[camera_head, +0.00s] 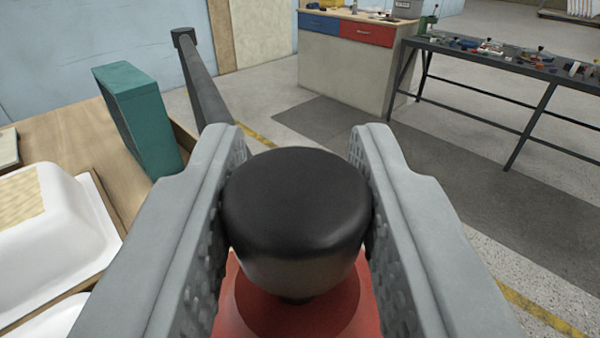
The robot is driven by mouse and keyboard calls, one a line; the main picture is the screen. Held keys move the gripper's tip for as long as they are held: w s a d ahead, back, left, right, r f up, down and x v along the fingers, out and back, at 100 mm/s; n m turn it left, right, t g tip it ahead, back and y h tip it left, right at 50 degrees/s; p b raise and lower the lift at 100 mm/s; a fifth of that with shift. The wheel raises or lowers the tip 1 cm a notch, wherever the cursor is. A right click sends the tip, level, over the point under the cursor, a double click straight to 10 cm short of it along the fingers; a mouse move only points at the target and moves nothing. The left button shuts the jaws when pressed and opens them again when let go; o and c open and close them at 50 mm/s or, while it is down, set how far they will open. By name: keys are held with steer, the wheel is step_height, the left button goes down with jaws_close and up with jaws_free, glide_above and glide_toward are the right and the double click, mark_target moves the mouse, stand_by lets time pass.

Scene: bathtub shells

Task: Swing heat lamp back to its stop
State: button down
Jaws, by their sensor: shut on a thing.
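My gripper (299,190) is shut on a black round knob (297,192), with one pale grey finger on each side of it. The knob sits on top of a red body (345,308), which looks like the heat lamp's head. Only part of the red body shows below the knob and between the fingers. A dark grey bar (203,85) with a blunt end runs from behind the knob up to the left. Its near end is hidden, so I cannot tell whether it joins the lamp. I cannot make out a stop for certain.
White tub shells (95,235) lie on a wooden table (60,132) at the left. A teal box-like block (140,118) stands at its edge. A cabinet (340,75) and a dark workbench (480,55) with tools stand farther back. The floor at the right is clear.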

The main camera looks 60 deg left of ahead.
steer(key=shift+w+d, duration=0.1)
steer(key=shift+w, duration=0.05)
steer(key=c, duration=1.3)
jaws_free()
steer(key=shift+c, duration=0.2)
steer(key=shift+o, duration=1.2)
steer(key=shift+w+d+f, duration=0.1)
steer(key=shift+w+d, duration=0.05)
steer(key=shift+w, duration=0.05)
steer(key=v, duration=1.7)
steer(key=shift+d, duration=0.15)
steer(key=shift+s, duration=0.15)
